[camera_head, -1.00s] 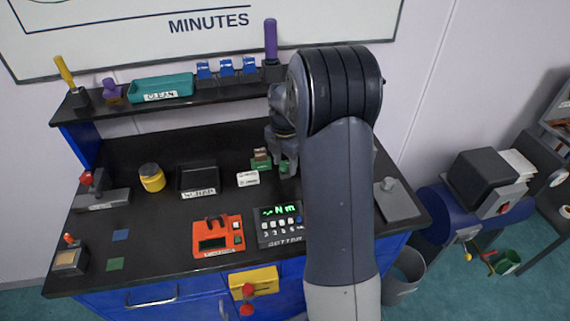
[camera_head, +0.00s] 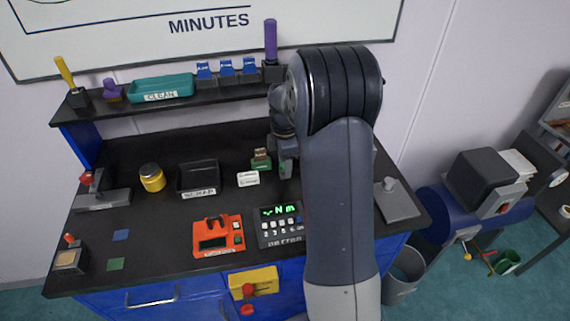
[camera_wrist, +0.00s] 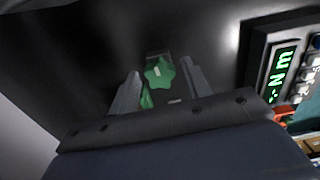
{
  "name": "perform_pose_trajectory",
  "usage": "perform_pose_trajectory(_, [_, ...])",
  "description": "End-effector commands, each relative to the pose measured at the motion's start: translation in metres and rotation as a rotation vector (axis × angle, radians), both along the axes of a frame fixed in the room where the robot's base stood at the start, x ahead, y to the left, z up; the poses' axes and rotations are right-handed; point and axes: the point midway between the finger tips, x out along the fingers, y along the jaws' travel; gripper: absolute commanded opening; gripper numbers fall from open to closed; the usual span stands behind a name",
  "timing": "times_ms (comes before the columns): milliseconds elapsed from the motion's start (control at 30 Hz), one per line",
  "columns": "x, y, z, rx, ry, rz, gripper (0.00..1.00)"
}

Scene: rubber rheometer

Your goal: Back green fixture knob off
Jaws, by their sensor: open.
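The green fixture knob (camera_wrist: 160,73) is a green lobed knob near the middle of the wrist view, between the two open fingers. My gripper (camera_wrist: 159,86) is open, with one finger on each side of the knob; I cannot tell whether either finger touches it. More green of the fixture shows beside the left finger. In the head view, my gripper (camera_head: 287,164) is low over the bench, just right of a small green fixture block (camera_head: 261,160). The knob is hidden there by my gripper and arm.
A torque meter (camera_head: 281,225) with green digits stands in front of the gripper. An orange device (camera_head: 218,236), a black tray (camera_head: 198,178) and a white label (camera_head: 248,178) are to the left. The back shelf (camera_head: 175,102) is behind.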

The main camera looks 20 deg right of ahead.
Motion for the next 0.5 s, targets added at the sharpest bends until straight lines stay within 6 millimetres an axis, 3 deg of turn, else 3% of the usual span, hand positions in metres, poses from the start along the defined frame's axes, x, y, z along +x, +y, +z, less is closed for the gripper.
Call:
perform_pose_trajectory(200, [-0.0001, 0.0, -0.0001, 0.0, 0.0, -0.226, 0.46])
perform_pose_trajectory(500, [-0.0001, 0.0, 0.0, 0.0, 0.0, -0.383, 0.46])
